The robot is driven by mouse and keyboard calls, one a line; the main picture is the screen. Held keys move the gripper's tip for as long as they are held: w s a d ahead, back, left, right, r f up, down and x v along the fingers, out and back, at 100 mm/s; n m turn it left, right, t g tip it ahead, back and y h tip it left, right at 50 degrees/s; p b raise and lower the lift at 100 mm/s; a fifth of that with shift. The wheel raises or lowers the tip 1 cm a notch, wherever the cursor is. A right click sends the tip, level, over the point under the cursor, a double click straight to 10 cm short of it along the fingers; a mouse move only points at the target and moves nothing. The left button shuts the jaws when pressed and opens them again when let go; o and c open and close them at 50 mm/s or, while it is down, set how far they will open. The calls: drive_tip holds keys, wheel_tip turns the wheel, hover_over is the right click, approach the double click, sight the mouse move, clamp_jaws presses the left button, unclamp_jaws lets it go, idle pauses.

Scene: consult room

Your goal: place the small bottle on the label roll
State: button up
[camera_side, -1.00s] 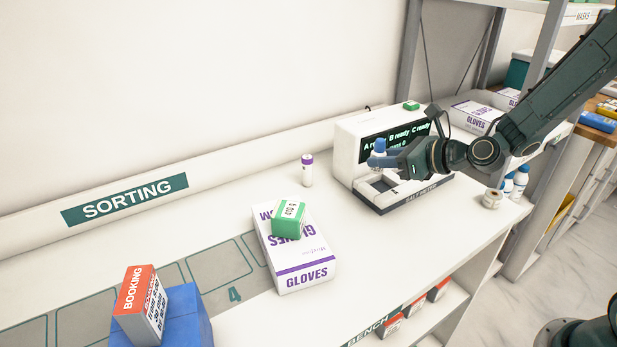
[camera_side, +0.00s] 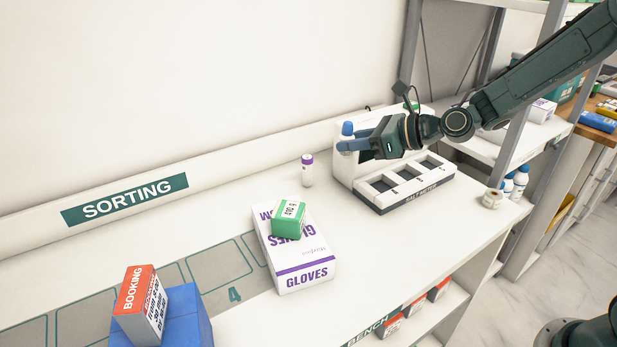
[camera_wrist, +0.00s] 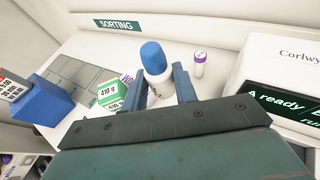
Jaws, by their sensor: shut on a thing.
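The small bottle, white with a blue cap, is in my gripper (camera_side: 352,146). In the side view the bottle's blue cap (camera_side: 347,128) stands above the fingers, in front of the meter. In the wrist view the bottle (camera_wrist: 154,60) is between the two blue fingers (camera_wrist: 166,88), upright or slightly tilted. My gripper is shut on it and holds it above the bench. The label roll (camera_side: 491,198), a small pale roll, lies at the right end of the bench, well to the right of my gripper and apart from it.
The salt meter (camera_side: 410,190) with several square wells stands below and right of my gripper. A purple-capped vial (camera_side: 307,170) stands left of it. A glove box (camera_side: 305,268) bears a green carton (camera_side: 289,217). A booking box (camera_side: 141,305) sits on a blue block (camera_side: 190,318).

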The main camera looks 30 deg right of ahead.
wheel_tip(320, 180, up, 3)
drive_tip(key=n+g+y, duration=0.1)
drive_tip(key=n+y, duration=0.1)
hover_over(327, 222)
wheel_tip(327, 222, down, 17)
drive_tip(key=shift+r, duration=0.2)
idle(0.4)
drive_tip(key=shift+f, duration=0.1)
drive_tip(key=shift+f, duration=1.85)
drive_tip(key=shift+f, duration=0.15)
drive_tip(key=o, duration=1)
drive_tip(key=shift+c, duration=0.2)
drive_tip(key=shift+r+h, duration=0.25)
drive_tip(key=shift+h, duration=0.05)
drive_tip(key=v, duration=1.2)
drive_tip(key=shift+w+d, duration=0.1)
